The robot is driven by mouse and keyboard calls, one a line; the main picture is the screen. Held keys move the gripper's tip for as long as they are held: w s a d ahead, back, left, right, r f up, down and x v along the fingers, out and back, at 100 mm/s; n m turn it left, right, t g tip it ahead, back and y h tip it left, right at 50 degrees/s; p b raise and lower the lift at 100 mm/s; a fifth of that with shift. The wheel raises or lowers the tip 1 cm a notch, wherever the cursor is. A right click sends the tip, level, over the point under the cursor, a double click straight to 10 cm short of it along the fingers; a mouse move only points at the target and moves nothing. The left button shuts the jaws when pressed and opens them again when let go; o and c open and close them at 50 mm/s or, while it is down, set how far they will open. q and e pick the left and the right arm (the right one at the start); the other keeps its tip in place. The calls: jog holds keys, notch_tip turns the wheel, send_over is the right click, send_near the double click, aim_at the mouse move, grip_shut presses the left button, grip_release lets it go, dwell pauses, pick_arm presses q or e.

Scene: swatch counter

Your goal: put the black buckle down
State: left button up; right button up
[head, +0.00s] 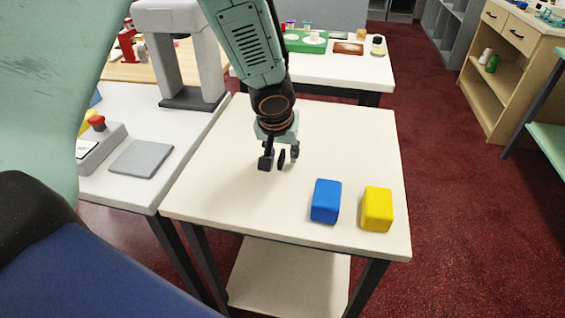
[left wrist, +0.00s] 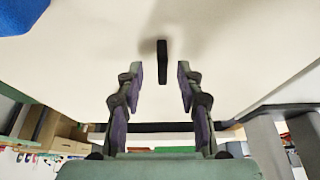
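The black buckle (left wrist: 162,62) shows in the left wrist view as a narrow dark upright strip on the white table top, with a soft shadow beside it. In the head view the buckle (head: 282,159) is a small dark shape between the fingers. My left gripper (head: 280,156) is low over the white table (head: 330,135). In the left wrist view its two fingers (left wrist: 159,76) are spread, with a gap on each side of the buckle. Contact between buckle and table is hard to make out. My right gripper is not in view.
A blue block (head: 326,201) and a yellow block (head: 377,209) stand near the table's front right edge. A side table at left holds a grey press (head: 180,50), a grey plate (head: 141,158) and a red-button box (head: 100,140). The table top around the gripper is clear.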

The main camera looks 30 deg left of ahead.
pick_arm(q)
jog(key=shift+w+a+f, duration=0.1)
jog(key=shift+a+f, duration=0.05)
jog(key=shift+a, duration=0.15)
jog(key=shift+d, duration=0.25)
jog(key=c, duration=0.3)
jog(key=shift+a, duration=0.2)
grip_shut()
jog(key=shift+d, duration=0.15)
